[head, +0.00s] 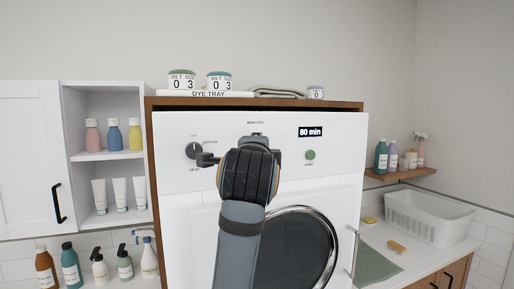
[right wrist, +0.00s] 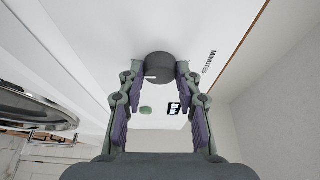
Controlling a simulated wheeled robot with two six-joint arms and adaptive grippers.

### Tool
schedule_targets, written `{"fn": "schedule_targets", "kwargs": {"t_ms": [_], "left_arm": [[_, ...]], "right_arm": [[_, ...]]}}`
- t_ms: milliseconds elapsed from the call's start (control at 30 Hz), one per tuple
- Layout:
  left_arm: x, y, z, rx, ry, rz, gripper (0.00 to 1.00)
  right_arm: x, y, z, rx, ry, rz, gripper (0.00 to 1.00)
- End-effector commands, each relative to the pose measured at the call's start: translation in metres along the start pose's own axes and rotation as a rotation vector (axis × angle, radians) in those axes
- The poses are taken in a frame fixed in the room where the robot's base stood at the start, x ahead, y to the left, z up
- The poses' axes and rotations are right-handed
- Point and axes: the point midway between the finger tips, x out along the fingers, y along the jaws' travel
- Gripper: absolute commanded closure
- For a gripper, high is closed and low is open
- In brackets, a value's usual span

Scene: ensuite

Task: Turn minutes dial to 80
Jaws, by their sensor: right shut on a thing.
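The white machine front (head: 180,130) fills the middle of the head view. Its display (head: 310,132) reads "80 min". My right gripper (right wrist: 160,74) is shut on the minutes dial (right wrist: 160,61), a dark round knob with a short white mark, beside the printed word MINUTES (right wrist: 209,62). The fingers lie on either side of the knob. In the head view my right arm comes up from below and hides the minutes dial under its label (head: 255,122). My left gripper is in neither view.
A second dark dial (head: 193,150) sits left on the panel and a green button (head: 310,155) right. The round door (head: 300,250) is below. Dye jars (head: 183,80) stand on top. Shelves of bottles (head: 105,155) are left; a white basket (head: 430,215) is on the right counter.

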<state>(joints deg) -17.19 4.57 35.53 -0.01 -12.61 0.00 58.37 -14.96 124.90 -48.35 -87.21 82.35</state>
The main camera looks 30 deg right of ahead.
Motion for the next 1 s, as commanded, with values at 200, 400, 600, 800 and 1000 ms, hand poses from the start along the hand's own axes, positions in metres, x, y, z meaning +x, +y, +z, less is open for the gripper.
{"fn": "schedule_targets", "kwargs": {"t_ms": [200, 400, 600, 800, 1000], "left_arm": [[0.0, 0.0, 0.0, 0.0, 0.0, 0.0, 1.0], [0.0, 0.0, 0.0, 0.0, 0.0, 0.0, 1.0], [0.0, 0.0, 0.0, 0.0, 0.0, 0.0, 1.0], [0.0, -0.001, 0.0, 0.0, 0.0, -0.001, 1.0], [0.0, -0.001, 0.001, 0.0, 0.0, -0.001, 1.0]], "right_arm": [[0.0, 0.002, 0.0, 0.004, 0.0, 0.006, 0.98], [0.0, 0.002, 0.0, 0.003, 0.001, 0.005, 0.62], [0.0, 0.001, 0.0, 0.003, 0.0, 0.003, 0.43], [0.0, 0.0, 0.0, 0.003, 0.0, 0.001, 0.43], [0.0, -0.025, 0.0, 0.004, 0.001, -0.004, 0.43]]}}
